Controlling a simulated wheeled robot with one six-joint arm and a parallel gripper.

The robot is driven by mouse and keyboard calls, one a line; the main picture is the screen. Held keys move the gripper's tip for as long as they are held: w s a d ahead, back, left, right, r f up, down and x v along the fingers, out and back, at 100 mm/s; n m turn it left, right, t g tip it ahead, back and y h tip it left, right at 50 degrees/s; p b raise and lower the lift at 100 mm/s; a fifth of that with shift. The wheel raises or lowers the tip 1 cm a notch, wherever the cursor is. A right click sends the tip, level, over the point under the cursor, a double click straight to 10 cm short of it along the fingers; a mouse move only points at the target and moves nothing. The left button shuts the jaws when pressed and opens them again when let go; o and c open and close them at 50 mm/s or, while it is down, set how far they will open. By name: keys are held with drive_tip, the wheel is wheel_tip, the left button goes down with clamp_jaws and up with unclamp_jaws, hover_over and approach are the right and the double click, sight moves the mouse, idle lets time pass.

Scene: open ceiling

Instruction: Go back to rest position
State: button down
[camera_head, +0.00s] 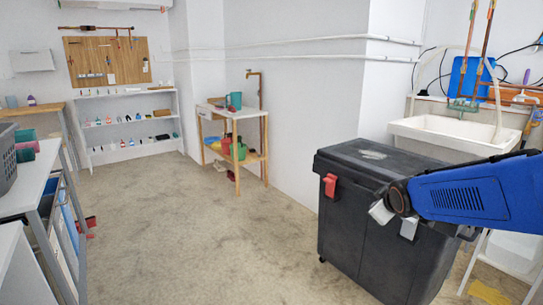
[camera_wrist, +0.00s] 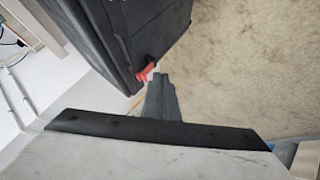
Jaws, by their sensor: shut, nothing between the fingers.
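My gripper (camera_wrist: 158,84) shows in the wrist view as grey fingers held together, empty. Its tips appear close to the red latch (camera_wrist: 147,71) of a large black bin (camera_wrist: 122,30), but I cannot tell whether they touch. In the head view my blue arm (camera_head: 470,190) reaches in from the right, in front of the black bin (camera_head: 350,225). The gripper's fingers cannot be made out there.
A white sink (camera_head: 450,135) stands behind the bin. A small wooden table (camera_head: 235,112) with a green watering can (camera_head: 238,150) on its lower shelf stands midway. A white bench (camera_head: 35,180) lines the left. The central floor (camera_head: 190,230) is clear.

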drive_tip(key=s+a+f+m+g, duration=0.1)
drive_tip(key=s+m+g, duration=0.1)
drive_tip(key=s, duration=0.9)
drive_tip(key=s+a+f+m+g, duration=0.1)
drive_tip(key=s+f+m, duration=0.1)
drive_tip(key=s, duration=0.9)
drive_tip(key=s+a+f+m+g+y, duration=0.1)
drive_tip(key=s+m+g, duration=0.1)
drive_tip(key=s, duration=0.9)
drive_tip(key=shift+s+a+f+m+g, duration=0.15)
drive_tip(key=shift+a+f+m+g, duration=0.15)
drive_tip(key=shift+m, duration=0.6)
